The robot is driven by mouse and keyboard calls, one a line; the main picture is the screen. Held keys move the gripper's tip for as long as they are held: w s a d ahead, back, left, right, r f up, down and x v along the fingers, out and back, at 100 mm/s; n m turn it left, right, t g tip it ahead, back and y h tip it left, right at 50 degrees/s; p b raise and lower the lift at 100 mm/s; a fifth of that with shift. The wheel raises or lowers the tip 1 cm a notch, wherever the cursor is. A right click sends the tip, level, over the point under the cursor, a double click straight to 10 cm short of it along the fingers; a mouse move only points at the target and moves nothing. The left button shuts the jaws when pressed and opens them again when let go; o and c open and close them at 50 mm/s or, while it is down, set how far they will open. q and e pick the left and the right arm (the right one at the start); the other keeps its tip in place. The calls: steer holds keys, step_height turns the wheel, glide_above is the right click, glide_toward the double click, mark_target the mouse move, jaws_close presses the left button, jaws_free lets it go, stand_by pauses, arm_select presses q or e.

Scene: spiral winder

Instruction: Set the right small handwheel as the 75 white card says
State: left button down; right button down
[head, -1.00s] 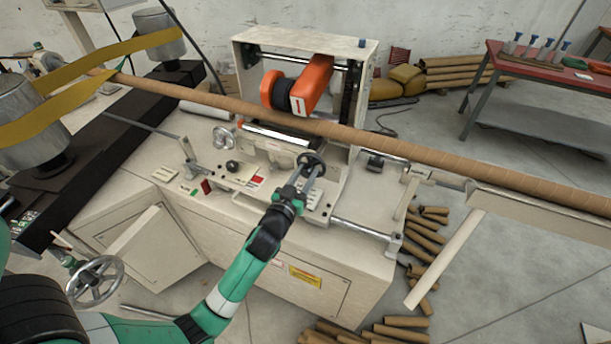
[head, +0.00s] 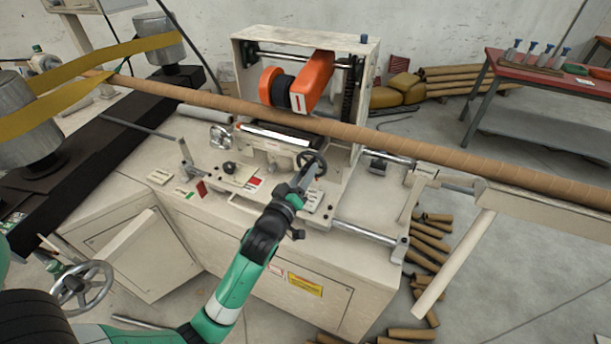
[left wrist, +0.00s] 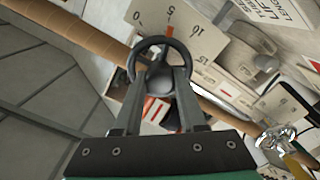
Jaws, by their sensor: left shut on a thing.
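The right small handwheel (head: 313,163) is a dark wheel on the front of the cream winding machine. My left gripper (head: 303,181) reaches it from the front. In the left wrist view the left gripper (left wrist: 165,82) is shut on the wheel's hub, with the dark rim of the handwheel (left wrist: 151,42) around the fingertips. A pale scale plate (left wrist: 190,32) behind the wheel bears numbers including 0, 5, 10 and 15 and a red mark. White cards (head: 313,199) lie on the machine top beside the gripper; their text is too small to read. My right gripper is not in view.
A long brown tube (head: 400,143) crosses above the machine. The orange winding head (head: 312,82) is behind. Loose tubes (head: 428,245) lie on the floor at right.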

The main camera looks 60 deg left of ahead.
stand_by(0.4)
arm_select(q)
steer(key=shift+c, duration=2.3)
jaws_free()
steer(key=v, duration=1.1)
steer(key=shift+s+d+p, duration=0.25)
steer(key=shift+p, duration=0.15)
